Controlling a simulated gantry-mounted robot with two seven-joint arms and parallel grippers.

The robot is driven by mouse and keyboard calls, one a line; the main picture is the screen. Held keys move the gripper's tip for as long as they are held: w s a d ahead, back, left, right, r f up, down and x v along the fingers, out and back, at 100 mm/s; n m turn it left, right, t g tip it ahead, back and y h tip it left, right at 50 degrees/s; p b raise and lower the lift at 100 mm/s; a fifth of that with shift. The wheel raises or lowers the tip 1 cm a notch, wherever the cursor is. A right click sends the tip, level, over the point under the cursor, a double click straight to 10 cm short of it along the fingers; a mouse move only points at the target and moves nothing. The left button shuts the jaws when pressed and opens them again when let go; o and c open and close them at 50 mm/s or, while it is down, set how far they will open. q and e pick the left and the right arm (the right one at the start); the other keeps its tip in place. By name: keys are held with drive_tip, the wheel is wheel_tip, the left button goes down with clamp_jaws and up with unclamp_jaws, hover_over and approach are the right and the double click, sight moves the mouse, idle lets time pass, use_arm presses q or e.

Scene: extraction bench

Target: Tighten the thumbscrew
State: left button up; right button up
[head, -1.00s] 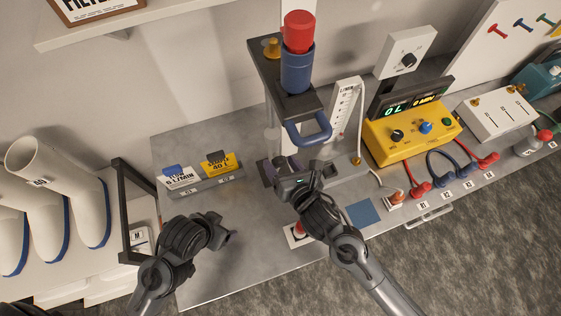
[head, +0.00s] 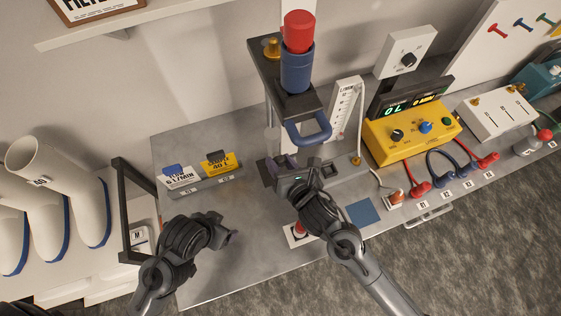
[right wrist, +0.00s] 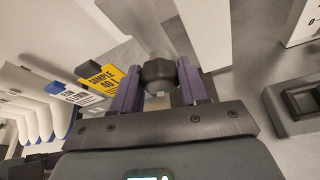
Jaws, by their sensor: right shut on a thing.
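The thumbscrew (right wrist: 158,73) is a dark faceted knob seen in the right wrist view, between the two purple fingers of my right gripper (right wrist: 156,90). The right gripper is shut on it. In the head view my right gripper (head: 279,170) is low at the stand, below the blue handle (head: 309,132), and its body hides the knob. My left gripper (head: 228,236) hangs over the front left of the bench, away from the stand; its fingers are too dark and small to read.
The stand's dark bracket holds a blue cylinder with a red top (head: 298,60). A card holder (head: 205,186) stands left. A white gauge (head: 345,110) and yellow meter box (head: 412,130) stand right. A dark frame (head: 124,210) is at the bench's left edge.

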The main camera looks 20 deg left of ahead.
use_arm(q)
drive_tip(key=shift+a, duration=0.15)
use_arm(e)
drive_tip(key=shift+m+g+y, duration=0.3)
drive_tip(key=shift+m+y, duration=0.2)
drive_tip(key=shift+m, duration=0.4)
use_arm(q)
drive_tip(key=shift+f+b, duration=0.35)
use_arm(e)
drive_tip(key=shift+f+m+g+y, duration=0.1)
drive_tip(key=shift+m+g+y, duration=0.2)
drive_tip(key=shift+m+y, duration=0.5)
use_arm(q)
drive_tip(key=shift+f, duration=0.2)
use_arm(e)
drive_tip(key=shift+m, duration=0.7)
drive_tip(key=o, duration=1)
drive_tip(key=shift+d, duration=0.15)
